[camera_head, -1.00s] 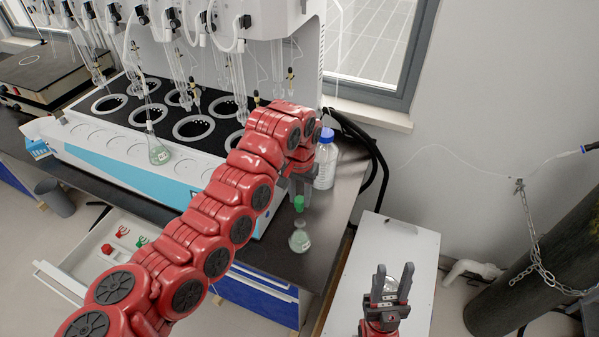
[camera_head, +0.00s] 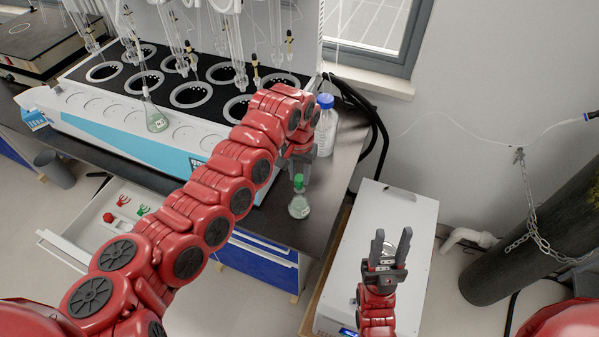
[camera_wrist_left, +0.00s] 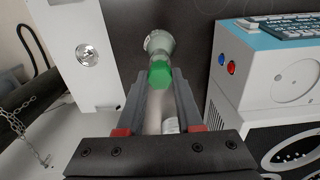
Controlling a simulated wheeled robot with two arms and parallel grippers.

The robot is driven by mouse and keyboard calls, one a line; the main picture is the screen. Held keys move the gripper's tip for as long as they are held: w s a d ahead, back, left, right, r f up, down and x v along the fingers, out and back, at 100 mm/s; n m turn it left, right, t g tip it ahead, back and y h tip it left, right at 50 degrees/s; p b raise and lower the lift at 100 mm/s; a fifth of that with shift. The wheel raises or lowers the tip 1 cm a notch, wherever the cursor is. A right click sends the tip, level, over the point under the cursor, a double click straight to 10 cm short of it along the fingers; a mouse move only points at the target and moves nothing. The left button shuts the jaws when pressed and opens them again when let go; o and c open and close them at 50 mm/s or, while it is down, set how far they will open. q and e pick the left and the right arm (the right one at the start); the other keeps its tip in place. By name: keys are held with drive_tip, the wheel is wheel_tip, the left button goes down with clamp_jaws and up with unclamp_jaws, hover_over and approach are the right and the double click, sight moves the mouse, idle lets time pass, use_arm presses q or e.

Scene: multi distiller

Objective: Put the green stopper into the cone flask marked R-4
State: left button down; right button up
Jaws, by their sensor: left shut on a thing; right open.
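My left gripper (camera_head: 300,168) is shut on the green stopper (camera_head: 299,183), holding it upright directly over the neck of a small clear cone flask (camera_head: 299,206) on the dark bench. The stopper's lower end meets the flask mouth in the head view; how far it sits inside cannot be told. The left wrist view shows the stopper (camera_wrist_left: 160,73) at the fingertips, with the flask (camera_wrist_left: 158,42) just beyond. The flask's marking is not readable. My right gripper (camera_head: 391,245) is open and empty, above a white box.
A blue-capped bottle (camera_head: 325,125) stands close behind the left gripper. The distiller (camera_head: 130,130) fills the bench to the left, with another flask (camera_head: 157,119) hanging at its front. An open drawer (camera_head: 85,215) holds small red and green pieces. The white box (camera_head: 405,205) stands right.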

use_arm(q)
drive_tip(key=shift+b, duration=0.55)
idle(1.2)
drive_tip(key=shift+f+b, duration=0.75)
drive_tip(key=shift+f, duration=0.65)
idle(0.5)
drive_tip(key=shift+c, duration=2.4)
unclamp_jaws()
drive_tip(key=shift+r, duration=0.1)
drive_tip(key=shift+r, duration=0.35)
wheel_tip(320, 180, up, 5)
drive_tip(key=shift+w+r+b, duration=0.1)
drive_tip(key=shift+r+b, duration=0.1)
drive_tip(key=shift+b, duration=0.75)
wheel_tip(320, 180, up, 11)
